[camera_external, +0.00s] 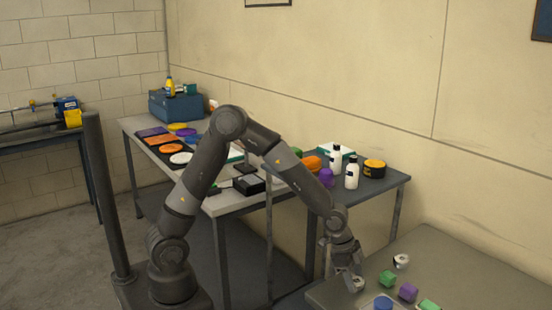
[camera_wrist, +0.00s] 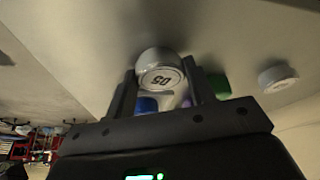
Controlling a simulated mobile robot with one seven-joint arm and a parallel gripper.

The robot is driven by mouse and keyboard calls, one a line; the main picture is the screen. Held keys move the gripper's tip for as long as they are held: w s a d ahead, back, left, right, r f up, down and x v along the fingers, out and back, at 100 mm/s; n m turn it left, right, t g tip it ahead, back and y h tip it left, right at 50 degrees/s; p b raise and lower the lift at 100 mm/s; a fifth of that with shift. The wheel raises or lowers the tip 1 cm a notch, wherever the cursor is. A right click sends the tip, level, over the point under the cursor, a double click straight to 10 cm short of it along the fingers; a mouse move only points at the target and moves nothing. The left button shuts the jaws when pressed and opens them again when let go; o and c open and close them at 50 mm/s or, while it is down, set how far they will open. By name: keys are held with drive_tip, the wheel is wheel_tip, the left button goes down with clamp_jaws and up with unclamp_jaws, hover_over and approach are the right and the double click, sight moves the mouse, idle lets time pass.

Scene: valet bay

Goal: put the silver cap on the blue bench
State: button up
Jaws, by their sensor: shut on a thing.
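The silver cap (camera_wrist: 157,60) shows between the two fingers of my gripper (camera_wrist: 159,90) in the wrist view, with dark digits on its pale end face. My gripper (camera_external: 349,272) is shut on it, low over the near grey table in the external view, where the cap (camera_external: 357,284) shows small at the fingertips. I cannot tell whether the cap touches the tabletop. A bench with a dark blue-grey top (camera_external: 382,186) stands behind my arm, against the wall; it looks the bluest of the worktops.
The near table (camera_external: 445,262) also holds a white round piece (camera_external: 401,261), a green block (camera_external: 387,279), a purple block (camera_external: 408,292) and a blue item (camera_external: 383,302). White bottles (camera_external: 352,173), a black-and-yellow tub (camera_external: 375,168) and a purple piece (camera_external: 327,177) crowd the blue-grey bench; its front right is bare.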

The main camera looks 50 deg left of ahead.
drive_tip(key=shift+f, duration=0.1)
drive_tip(key=o, duration=1)
drive_tip(key=shift+c, duration=0.2)
drive_tip(key=v, duration=1.2)
drive_tip(key=shift+a, duration=0.15)
drive_tip(key=s+a+r+n+t+y, duration=0.2)
drive_tip(key=s+a+r+n, duration=0.15)
drive_tip(key=a, duration=0.75)
drive_tip(key=s+a+r+n+t+y, duration=0.1)
drive_tip(key=s+a+r+n+y, duration=0.2)
drive_tip(key=a, duration=0.7)
drive_tip(key=s+a+r+n+t+h, duration=0.1)
drive_tip(key=s+a+r+n, duration=0.2)
drive_tip(key=s+a+n, duration=0.4)
drive_tip(key=shift+s+a, duration=2.1)
drive_tip(key=shift+a, duration=0.45)
